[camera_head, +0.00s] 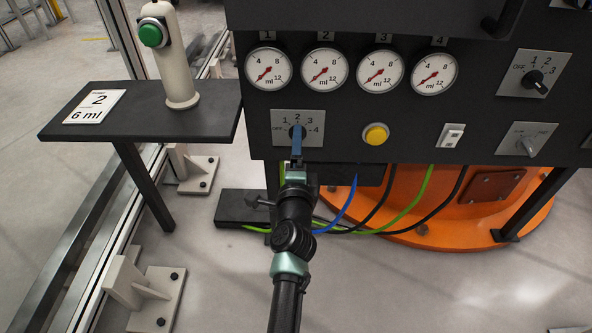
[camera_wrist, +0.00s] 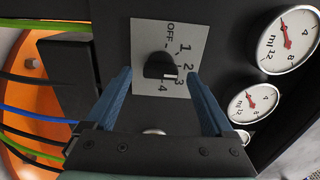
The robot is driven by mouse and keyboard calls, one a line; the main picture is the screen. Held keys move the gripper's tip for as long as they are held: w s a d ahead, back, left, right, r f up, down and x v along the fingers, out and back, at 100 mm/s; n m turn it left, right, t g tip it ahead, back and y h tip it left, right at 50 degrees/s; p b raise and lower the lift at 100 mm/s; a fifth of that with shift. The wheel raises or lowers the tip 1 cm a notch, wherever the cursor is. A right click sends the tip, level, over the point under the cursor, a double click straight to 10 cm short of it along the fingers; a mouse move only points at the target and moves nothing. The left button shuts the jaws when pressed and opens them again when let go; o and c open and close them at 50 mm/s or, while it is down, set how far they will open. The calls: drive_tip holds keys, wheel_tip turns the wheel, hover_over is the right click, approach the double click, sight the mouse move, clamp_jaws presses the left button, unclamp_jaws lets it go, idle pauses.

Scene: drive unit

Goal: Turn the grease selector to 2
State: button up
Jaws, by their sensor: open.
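A selector plate (camera_head: 283,117) marked OFF and 1 to 4 is on the dark panel, below the gauges. In the wrist view its black knob (camera_wrist: 158,66) has a white mark on its right end, which appears to face the 2 on the plate. My gripper (camera_head: 297,130) is in front of this selector and hides part of the knob in the head view. In the wrist view my gripper (camera_wrist: 157,80) is open, with one blue finger to each side of the knob and gaps between. Whether the fingertips reach past the knob's face is unclear.
Several ml gauges (camera_head: 325,69) are above the selector. A yellow button (camera_head: 375,134), a white switch (camera_head: 451,135) and two other knobs (camera_head: 535,80) (camera_head: 528,145) are to the right. A side shelf (camera_head: 140,126) holds a card (camera_head: 94,106) reading 2, 6 ml. Cables (camera_head: 350,200) hang below.

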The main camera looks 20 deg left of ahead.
drive_tip(key=p+v, duration=0.3)
drive_tip(key=v, duration=0.8)
drive_tip(key=shift+s, duration=0.25)
drive_tip(key=shift+d, duration=0.1)
